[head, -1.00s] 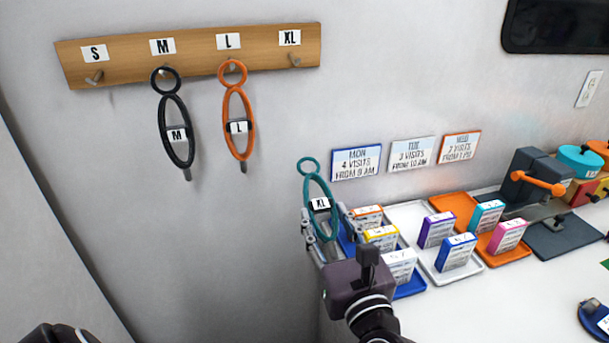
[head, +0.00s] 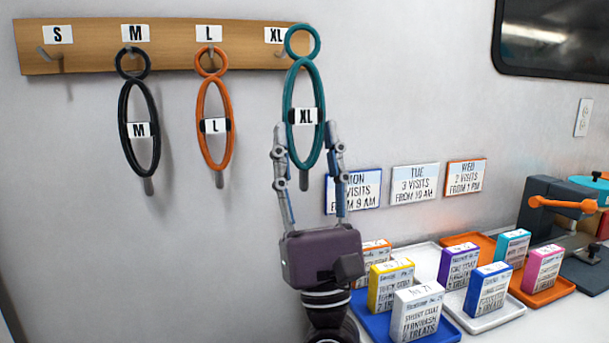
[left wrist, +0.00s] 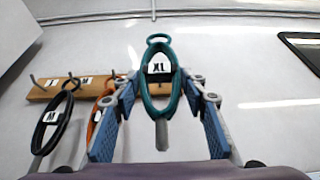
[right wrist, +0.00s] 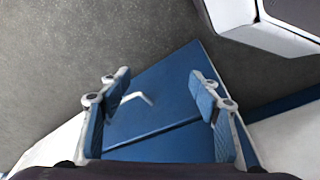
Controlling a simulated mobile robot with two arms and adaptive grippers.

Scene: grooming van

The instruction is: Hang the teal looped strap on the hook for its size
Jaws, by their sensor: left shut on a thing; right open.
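The teal looped strap (head: 306,116) has a small ring on top, a long loop below and a tag reading XL. My left gripper (head: 306,138) is shut on its long loop and holds it upright; the left wrist view shows the strap (left wrist: 160,68) between the fingers too. The wooden hook board (head: 180,46) carries labels S, M, L and XL. The strap's ring overlaps the board's right end beside the XL label (head: 274,35). The XL hook (head: 281,53) shows partly, just left of the ring; I cannot tell whether they touch. My right gripper (right wrist: 155,88) is open and empty.
A black strap (head: 139,130) hangs on the M hook and an orange strap (head: 214,125) on the L hook. The S hook (head: 50,60) is bare. Day cards (head: 415,178) are on the wall. Trays with several small boxes (head: 417,312) stand at lower right.

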